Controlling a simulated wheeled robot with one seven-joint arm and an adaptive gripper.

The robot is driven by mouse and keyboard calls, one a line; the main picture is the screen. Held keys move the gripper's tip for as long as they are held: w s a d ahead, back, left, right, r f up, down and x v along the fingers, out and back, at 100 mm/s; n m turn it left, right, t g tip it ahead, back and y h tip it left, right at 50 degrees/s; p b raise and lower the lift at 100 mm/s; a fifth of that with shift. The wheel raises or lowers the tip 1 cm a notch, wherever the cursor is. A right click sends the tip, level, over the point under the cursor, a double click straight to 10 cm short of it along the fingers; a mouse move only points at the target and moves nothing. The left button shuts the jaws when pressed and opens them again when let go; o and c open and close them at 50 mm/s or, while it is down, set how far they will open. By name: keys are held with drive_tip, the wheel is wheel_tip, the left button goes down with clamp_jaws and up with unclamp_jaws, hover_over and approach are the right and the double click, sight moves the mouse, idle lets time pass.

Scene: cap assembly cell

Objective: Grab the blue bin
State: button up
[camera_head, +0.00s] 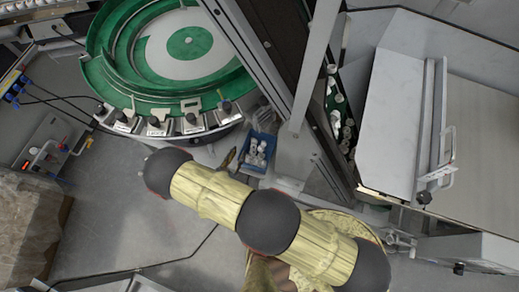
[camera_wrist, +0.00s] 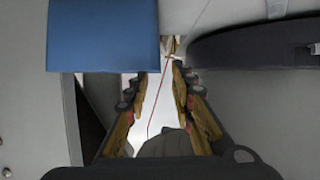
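The blue bin (camera_head: 248,168) stands below the round green feeder in the head view, filled with several small white and grey parts. In the wrist view a plain blue face of the bin (camera_wrist: 103,36) fills the upper left. My gripper (camera_wrist: 158,74) is open, its two fingers apart with nothing visible held between them. The left fingertip is close to the lower right corner of the blue face; I cannot tell whether they touch. In the head view a brownish fingertip shows just left of the bin, and my arm hides the rest of the gripper.
The green bowl feeder (camera_head: 120,62) is above left of the bin. A dark slanted metal frame (camera_head: 262,62) rises close to its right. A green-lined chute with white parts (camera_head: 338,110) and a grey machine cover (camera_head: 392,115) are farther right.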

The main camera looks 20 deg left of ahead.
sight(245, 149)
drive_tip(key=b+x, duration=0.1)
drive_tip(key=x, duration=0.6)
drive_tip(key=shift+w+f, duration=0.15)
drive_tip(key=shift+f, duration=0.05)
drive_tip(key=shift+c, duration=0.2)
clamp_jaws()
idle(0.4)
